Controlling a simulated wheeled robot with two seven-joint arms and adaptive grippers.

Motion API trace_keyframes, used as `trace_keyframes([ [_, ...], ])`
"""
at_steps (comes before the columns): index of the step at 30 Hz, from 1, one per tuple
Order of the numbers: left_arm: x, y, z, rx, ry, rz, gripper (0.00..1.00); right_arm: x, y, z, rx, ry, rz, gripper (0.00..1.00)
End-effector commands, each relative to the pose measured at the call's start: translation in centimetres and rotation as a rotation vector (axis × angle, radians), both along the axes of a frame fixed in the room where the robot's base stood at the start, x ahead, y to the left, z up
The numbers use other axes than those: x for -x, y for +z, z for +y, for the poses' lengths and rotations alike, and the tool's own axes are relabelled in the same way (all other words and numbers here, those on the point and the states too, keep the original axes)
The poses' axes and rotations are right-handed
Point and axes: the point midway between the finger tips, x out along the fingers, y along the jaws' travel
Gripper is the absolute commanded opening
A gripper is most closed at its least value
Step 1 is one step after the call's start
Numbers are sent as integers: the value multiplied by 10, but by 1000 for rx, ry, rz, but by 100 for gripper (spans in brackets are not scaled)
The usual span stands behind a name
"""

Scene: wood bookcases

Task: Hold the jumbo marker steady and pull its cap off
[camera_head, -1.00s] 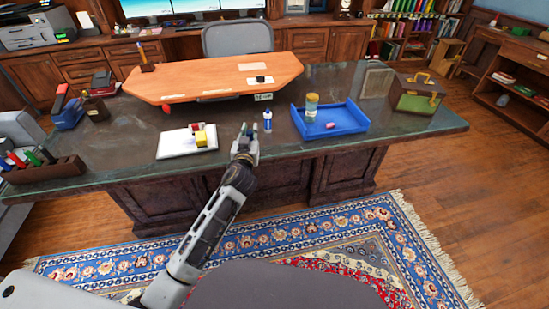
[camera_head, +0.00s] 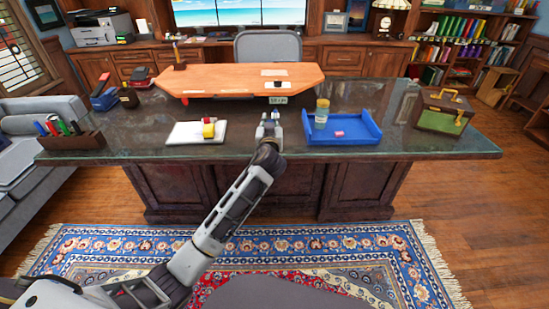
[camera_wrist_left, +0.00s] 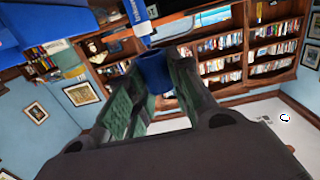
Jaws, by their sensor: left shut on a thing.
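The jumbo marker shows in the left wrist view as a white barrel with blue lettering (camera_wrist_left: 136,14) and a wide blue end section (camera_wrist_left: 154,70). My left gripper (camera_head: 269,127) is at the marker (camera_head: 275,115) over the front part of the dark desk. In the left wrist view my left gripper (camera_wrist_left: 158,86) has its green-padded fingers on either side of the blue section and is shut on it. The white barrel extends beyond the fingers. In the head view the fingers partly hide the marker, and its cap joint cannot be made out. My right gripper is not in view.
A blue tray (camera_head: 355,139) with a jar (camera_head: 321,114) and a pink eraser (camera_head: 339,133) stands right of the gripper. A white pad (camera_head: 184,138) with small blocks lies left. A raised wooden board (camera_head: 225,83) is behind. A pen holder (camera_head: 72,141) is far left.

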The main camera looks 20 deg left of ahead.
Motion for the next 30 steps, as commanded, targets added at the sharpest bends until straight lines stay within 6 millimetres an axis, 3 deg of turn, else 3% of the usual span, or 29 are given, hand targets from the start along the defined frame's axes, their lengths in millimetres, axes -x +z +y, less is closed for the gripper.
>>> trace_keyframes([
  [19, -4, -1, 0, -3, 10, 2, 0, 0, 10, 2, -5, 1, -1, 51],
  [30, -4, -47, 1, -4, 10, 4, 0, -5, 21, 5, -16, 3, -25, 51],
])
